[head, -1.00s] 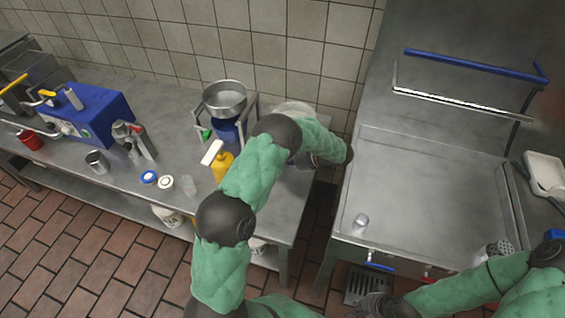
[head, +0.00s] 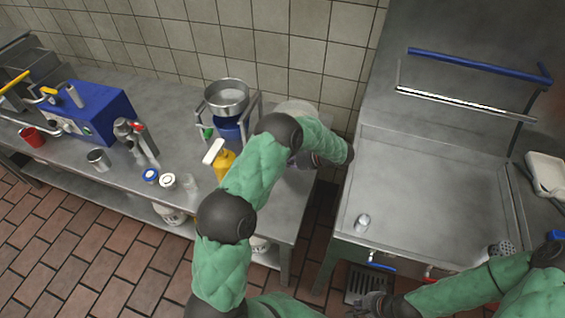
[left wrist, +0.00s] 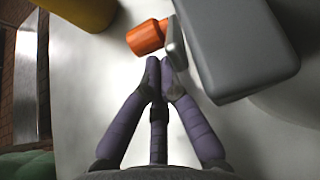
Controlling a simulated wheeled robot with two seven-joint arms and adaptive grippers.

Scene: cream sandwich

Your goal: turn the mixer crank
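In the left wrist view, the mixer crank shows as an orange knob (left wrist: 146,37) on a short grey arm (left wrist: 176,44). It sits beside a grey block-shaped body (left wrist: 236,48), which looks like the mixer. My left gripper (left wrist: 160,68) has its purple fingertips together just below the knob, close to the crank's grey arm. I cannot tell whether they touch it. In the head view, my left arm covers most of the mixer, with only a pale rounded part (head: 296,107) showing behind it. My right gripper (head: 368,303) is low in the head view, dark and partly cut off, its fingers unclear.
A yellow bottle (head: 223,164) and a pot on a stand (head: 227,97) are left of my left arm. A blue machine (head: 92,112) and a red cup (head: 33,137) are further left.

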